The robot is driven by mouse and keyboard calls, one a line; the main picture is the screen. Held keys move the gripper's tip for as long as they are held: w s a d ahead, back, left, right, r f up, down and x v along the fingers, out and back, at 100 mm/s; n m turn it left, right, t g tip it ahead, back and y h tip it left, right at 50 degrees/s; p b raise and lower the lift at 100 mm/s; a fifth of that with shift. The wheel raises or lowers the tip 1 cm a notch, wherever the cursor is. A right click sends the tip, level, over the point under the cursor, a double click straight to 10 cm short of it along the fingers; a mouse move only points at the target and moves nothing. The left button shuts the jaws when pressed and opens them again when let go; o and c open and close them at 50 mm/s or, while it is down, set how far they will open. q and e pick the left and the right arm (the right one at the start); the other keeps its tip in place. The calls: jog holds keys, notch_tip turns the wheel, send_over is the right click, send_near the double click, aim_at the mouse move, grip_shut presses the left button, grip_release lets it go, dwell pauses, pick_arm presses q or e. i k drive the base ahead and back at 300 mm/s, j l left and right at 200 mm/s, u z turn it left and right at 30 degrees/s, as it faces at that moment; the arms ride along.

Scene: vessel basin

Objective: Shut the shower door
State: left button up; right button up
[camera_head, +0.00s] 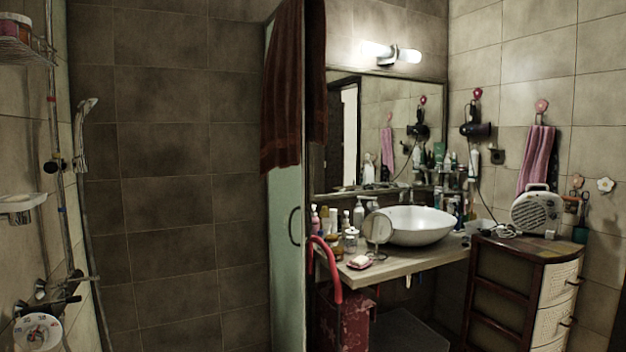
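The shower door (285,270) is a narrow, pale green glass panel seen at a steep angle near the middle of the view. A dark curved handle (293,227) is on it, close to its right edge. A dark red-brown towel (283,95) hangs over its upper part. To the left of the panel I see straight into the shower, with no glass visible across it, so the door appears to stand open. Neither of my grippers is in view.
A shower head (83,120) and a tap (55,290) are on the left wall. To the right are a counter (415,262) with a white basin (415,226), a red curved bar (327,265) and a cabinet (515,290) holding a heater (536,213).

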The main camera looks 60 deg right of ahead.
aim_at(287, 186)
jog(key=z, duration=1.95)
jog(key=i+l+u, duration=0.1)
jog(key=i+l, duration=0.35)
jog(key=l, duration=0.2)
jog(key=i+l+u, duration=0.25)
jog(key=i+l, duration=0.2)
jog(key=l, duration=0.25)
jog(key=i+l+u, duration=0.1)
jog(key=l, duration=0.3)
jog(key=i+l, duration=0.3)
jog(key=l+u, duration=0.05)
